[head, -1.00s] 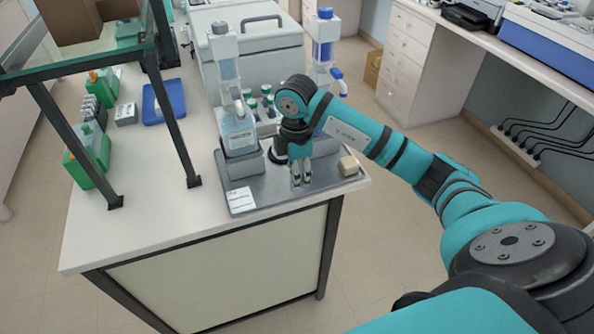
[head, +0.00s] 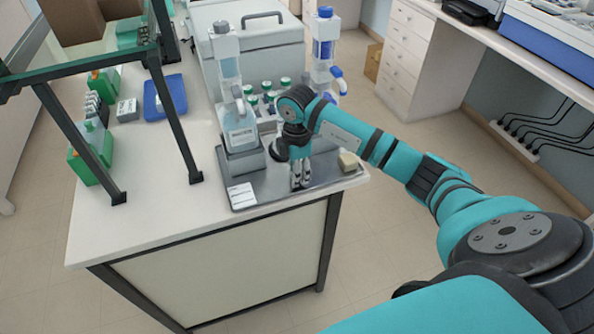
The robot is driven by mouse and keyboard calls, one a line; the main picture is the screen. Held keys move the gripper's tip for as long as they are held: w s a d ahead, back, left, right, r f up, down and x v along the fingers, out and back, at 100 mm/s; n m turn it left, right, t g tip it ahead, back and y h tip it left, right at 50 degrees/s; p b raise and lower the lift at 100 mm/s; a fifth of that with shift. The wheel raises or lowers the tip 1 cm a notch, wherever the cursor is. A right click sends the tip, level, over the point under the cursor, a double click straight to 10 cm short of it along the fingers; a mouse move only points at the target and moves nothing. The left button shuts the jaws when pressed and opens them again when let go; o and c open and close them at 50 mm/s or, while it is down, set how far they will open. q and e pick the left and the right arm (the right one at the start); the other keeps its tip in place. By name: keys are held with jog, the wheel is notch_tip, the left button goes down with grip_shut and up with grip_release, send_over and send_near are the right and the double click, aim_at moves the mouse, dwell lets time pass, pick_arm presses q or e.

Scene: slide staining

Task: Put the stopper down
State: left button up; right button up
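My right gripper (head: 300,186) points down over the front of the grey metal tray (head: 270,196) at the table corner. Its two fingers are close together. They are too small here to tell whether they are shut or hold anything. I cannot make out a stopper for certain; it may be hidden at the fingers. A labelled clear bottle (head: 239,128) stands upright on a grey block (head: 242,162) at the tray's left. My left gripper is out of view.
A pale block (head: 348,162) sits at the tray's right end, and a white label card (head: 241,194) at its front left. Several green-capped bottles (head: 268,97) and a blue-topped dispenser (head: 323,50) stand behind. A glass shelf (head: 80,58) on dark legs stands left. The white tabletop (head: 150,225) is clear in front.

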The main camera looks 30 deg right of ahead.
jog(key=o, duration=0.3)
jog(key=shift+o, duration=0.2)
jog(key=shift+r, duration=0.1)
notch_tip(320, 180, up, 12)
jog(key=b, duration=0.2)
dwell(0.5)
